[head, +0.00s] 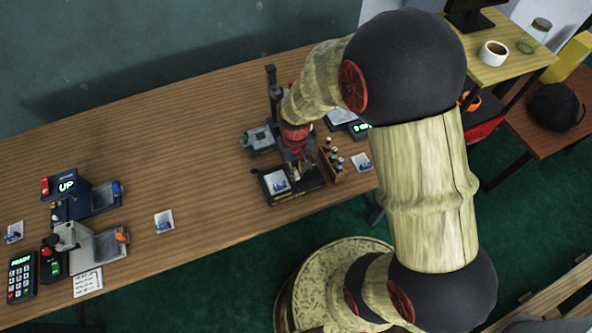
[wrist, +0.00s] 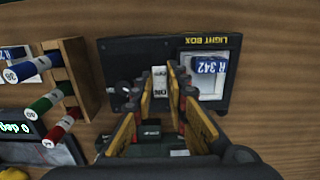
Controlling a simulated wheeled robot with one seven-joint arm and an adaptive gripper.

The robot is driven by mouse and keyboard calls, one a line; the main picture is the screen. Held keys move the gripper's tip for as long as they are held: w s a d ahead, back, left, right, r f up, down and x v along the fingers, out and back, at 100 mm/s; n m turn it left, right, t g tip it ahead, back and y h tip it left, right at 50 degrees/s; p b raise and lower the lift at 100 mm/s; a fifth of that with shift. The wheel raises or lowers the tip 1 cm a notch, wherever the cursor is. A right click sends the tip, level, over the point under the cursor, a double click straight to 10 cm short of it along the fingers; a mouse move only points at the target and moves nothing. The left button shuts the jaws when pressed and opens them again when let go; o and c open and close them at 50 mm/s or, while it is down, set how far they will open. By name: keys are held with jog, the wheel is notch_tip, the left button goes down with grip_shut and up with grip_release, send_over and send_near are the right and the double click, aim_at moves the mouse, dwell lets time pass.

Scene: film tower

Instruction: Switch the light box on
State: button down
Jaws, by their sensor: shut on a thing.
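The light box (wrist: 135,50) is a dark flat case with its yellow name upside down in the wrist view. It also lies on the wooden table in the head view (head: 312,186). Its pale panel (wrist: 215,84) carries a blue-marked piece reading R 342 (wrist: 208,65); I cannot tell whether the panel is lit. A pale switch piece (wrist: 159,78) with dark lettering shows between my fingertips. My gripper (wrist: 162,85) is over the box's middle, shut on this switch piece. The fingers hide part of the box, and the exact contact is hard to see.
A wooden rack (wrist: 82,75) with several coloured-cap vials stands beside the box. A lit green display (wrist: 18,128) is close by. The table between is mostly clear.

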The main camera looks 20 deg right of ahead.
jog(key=shift+w+r+g+p, duration=0.2)
jog(key=shift+g+p, duration=0.4)
jog(key=shift+p, duration=0.55)
jog(key=shift+w+f+g+p, duration=0.1)
jog(key=shift+w+g+p, duration=0.15)
jog(key=shift+g+p, duration=0.75)
jog(key=c, duration=2)
grip_release()
jog(key=shift+c, duration=0.2)
jog(key=shift+f+t, duration=0.1)
jog(key=shift+t, duration=0.2)
